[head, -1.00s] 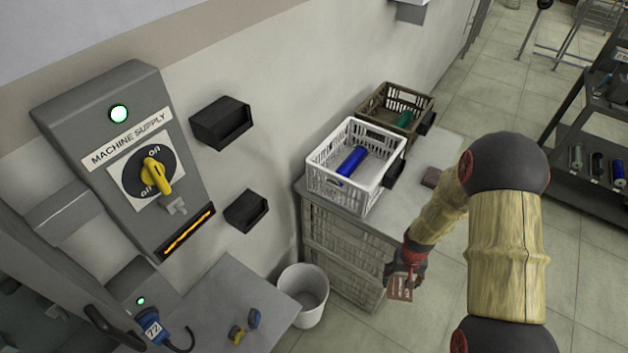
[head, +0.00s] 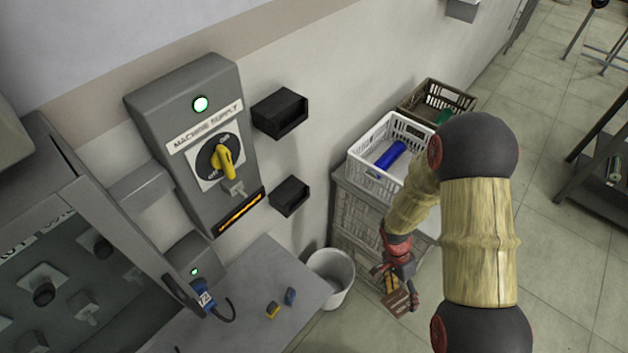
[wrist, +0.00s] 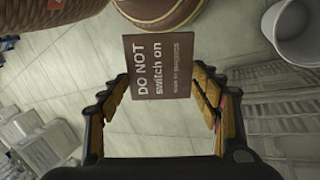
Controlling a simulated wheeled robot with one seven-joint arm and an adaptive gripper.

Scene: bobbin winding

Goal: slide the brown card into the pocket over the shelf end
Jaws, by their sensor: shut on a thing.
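My gripper (head: 398,284) is shut on the brown card (head: 399,303), in front of the grey crates and above the floor. In the wrist view the card (wrist: 158,68) lies between the finger pads, with "DO NOT switch on" in pale letters running sideways. Two black open-topped pockets are fixed to the wall: an upper one (head: 280,115) beside the switch box and a lower one (head: 289,196) above the far right end of the grey shelf (head: 250,294). The card is apart from both, to their lower right. I cannot see inside the pockets.
The "MACHINE SUPPLY" box (head: 205,120) with a yellow switch is left of the pockets. A white bin (head: 331,276) stands between the shelf and the crates. A white basket (head: 366,160) holds a blue bobbin (head: 388,160). Small blue and yellow pieces lie on the shelf.

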